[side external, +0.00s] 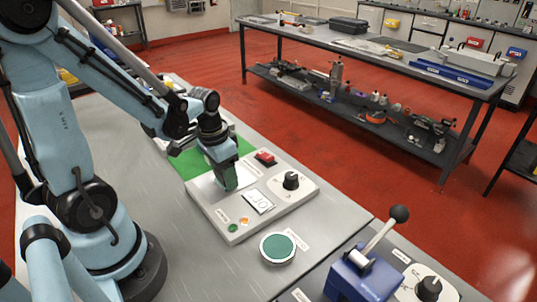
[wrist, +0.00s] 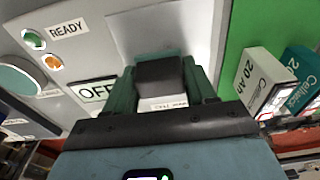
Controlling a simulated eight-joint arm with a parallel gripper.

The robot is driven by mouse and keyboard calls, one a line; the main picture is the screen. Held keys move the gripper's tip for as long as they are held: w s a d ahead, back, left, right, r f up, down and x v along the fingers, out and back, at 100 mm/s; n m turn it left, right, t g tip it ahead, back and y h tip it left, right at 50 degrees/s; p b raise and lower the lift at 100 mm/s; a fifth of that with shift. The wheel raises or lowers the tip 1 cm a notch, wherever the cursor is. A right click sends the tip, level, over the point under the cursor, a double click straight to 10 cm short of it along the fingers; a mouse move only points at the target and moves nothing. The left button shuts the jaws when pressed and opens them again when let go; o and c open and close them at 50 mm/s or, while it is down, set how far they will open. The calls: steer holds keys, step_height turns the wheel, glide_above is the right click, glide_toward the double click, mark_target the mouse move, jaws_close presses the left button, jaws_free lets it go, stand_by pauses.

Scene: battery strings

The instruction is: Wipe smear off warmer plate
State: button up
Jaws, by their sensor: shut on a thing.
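The warmer plate (side external: 202,188) is a pale square on a light grey control unit; it also shows in the wrist view (wrist: 190,28). My gripper (side external: 228,180) points down over the plate's right part. In the wrist view its green fingers (wrist: 160,85) are shut on a dark block (wrist: 158,76) with a greenish edge. The block's lower face is hidden, and I cannot tell whether it touches the plate. No smear can be made out on the visible part of the plate.
The unit carries a red switch (side external: 265,157), a black knob (side external: 291,180) and an OFF display (side external: 259,202). A round teal-topped dish (side external: 278,247) and a blue lever box (side external: 362,276) stand nearer.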

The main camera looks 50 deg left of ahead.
steer(key=d, duration=0.2)
steer(key=shift+d, duration=0.3)
steer(key=shift+a+f, duration=0.1)
steer(key=shift+a, duration=2.85)
steer(key=shift+w+a, duration=0.15)
steer(key=shift+a, duration=0.5)
steer(key=shift+w+d, duration=0.35)
steer(key=shift+d, duration=2.1)
steer(key=shift+d+r, duration=0.2)
steer(key=shift+d, duration=0.55)
steer(key=shift+d+f, duration=0.15)
steer(key=shift+d, duration=0.2)
steer(key=shift+a+r, duration=0.2)
steer(key=shift+a, duration=1.3)
steer(key=shift+a+r, duration=0.15)
steer(key=shift+a, duration=1.3)
steer(key=shift+a+f, duration=0.3)
steer(key=shift+a, duration=0.3)
step_height(320, 180, up, 3)
steer(key=shift+s+d+f, duration=0.1)
step_height(320, 180, up, 6)
steer(key=shift+f, duration=0.25)
